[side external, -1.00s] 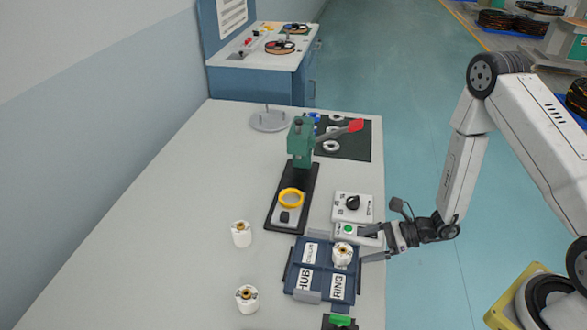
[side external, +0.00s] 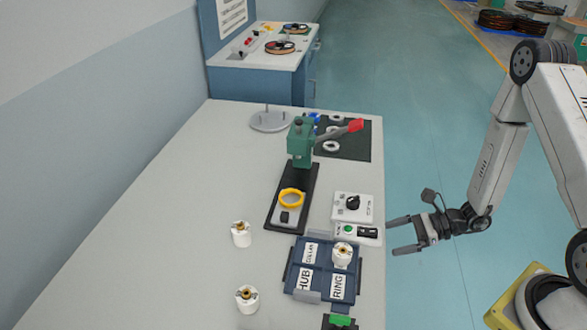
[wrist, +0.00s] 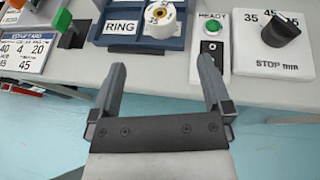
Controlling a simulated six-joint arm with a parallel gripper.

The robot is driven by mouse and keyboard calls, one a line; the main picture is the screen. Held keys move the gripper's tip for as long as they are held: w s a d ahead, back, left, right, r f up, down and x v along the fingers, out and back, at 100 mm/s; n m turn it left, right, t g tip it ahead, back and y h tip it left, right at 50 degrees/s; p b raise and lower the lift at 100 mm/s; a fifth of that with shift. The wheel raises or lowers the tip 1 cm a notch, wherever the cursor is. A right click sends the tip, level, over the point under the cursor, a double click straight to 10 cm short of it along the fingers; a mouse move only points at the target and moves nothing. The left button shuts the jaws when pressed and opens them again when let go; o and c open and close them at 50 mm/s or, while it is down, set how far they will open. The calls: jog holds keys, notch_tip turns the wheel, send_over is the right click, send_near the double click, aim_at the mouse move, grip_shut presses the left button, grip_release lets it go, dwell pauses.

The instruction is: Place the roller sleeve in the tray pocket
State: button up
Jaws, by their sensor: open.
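A white roller sleeve with a brass-coloured centre (side external: 342,254) stands upright in the upper right pocket of the blue tray (side external: 322,239). In the wrist view the sleeve (wrist: 160,20) shows ahead, beside the RING label, with marks on its side. My gripper (side external: 391,237) is open and empty, just off the table's right edge, apart from the sleeve and tray. In the wrist view the spread fingers of my gripper (wrist: 162,75) have nothing between them. The tray's other pockets carry the labels COLLAR, HUB and RING.
Two similar white rollers (side external: 241,234) (side external: 247,299) stand left of the tray. A green press (side external: 301,142) with a red-ended lever stands behind. A panel with a green button (side external: 348,229) and a STOP dial box (side external: 352,206) sit by the right edge. The left table surface is clear.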

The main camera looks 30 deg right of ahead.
dwell(0.4)
jog(key=s+a+r+n+g+h, duration=0.4)
jog(key=s+r+n+g, duration=0.2)
jog(key=n+g, duration=0.5)
jog(key=w+d+r+n+t+h, duration=0.2)
jog(key=r+n+t+h, duration=0.4)
jog(key=n, duration=0.7)
jog(key=shift+w+d+r+n+h, duration=0.4)
jog(key=shift+w+r+h, duration=0.15)
jog(key=shift+r, duration=0.7)
